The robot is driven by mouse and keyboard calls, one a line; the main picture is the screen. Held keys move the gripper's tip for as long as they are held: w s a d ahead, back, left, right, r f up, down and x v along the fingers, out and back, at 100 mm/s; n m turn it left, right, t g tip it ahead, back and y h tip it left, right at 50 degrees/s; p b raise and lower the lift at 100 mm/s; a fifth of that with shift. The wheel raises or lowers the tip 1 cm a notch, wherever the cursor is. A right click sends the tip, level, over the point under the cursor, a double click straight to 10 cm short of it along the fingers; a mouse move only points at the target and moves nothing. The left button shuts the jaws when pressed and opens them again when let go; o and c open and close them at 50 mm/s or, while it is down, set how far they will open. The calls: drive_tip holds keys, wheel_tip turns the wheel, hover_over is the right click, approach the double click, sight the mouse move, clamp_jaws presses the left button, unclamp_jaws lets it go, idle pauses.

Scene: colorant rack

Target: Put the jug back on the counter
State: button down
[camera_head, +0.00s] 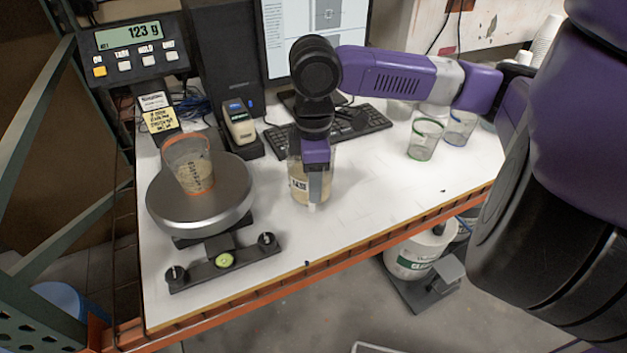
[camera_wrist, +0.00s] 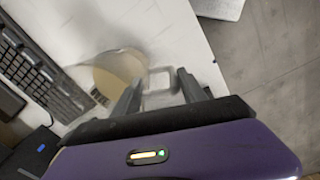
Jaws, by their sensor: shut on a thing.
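The jug (camera_head: 297,178) is clear with tan contents and a white label. It is upright at the middle of the white counter (camera_head: 365,205), in front of the keyboard; I cannot tell whether its base touches the surface. My gripper (camera_head: 314,192) points down at the jug's near side, hiding part of it. In the wrist view the jug (camera_wrist: 118,72) lies beyond the fingers, with its clear handle (camera_wrist: 160,80) between them. My gripper (camera_wrist: 160,92) is shut on the handle.
A clear cup with an orange rim (camera_head: 187,165) stands on the round scale (camera_head: 205,212) at left; the display (camera_head: 128,37) reads 123 g. A keyboard (camera_head: 370,130) lies behind. A green-rimmed cup (camera_head: 424,140) stands right.

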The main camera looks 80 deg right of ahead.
drive_tip(key=shift+f, duration=0.35)
drive_tip(key=c, duration=0.6)
unclamp_jaws()
drive_tip(key=shift+c, duration=0.2)
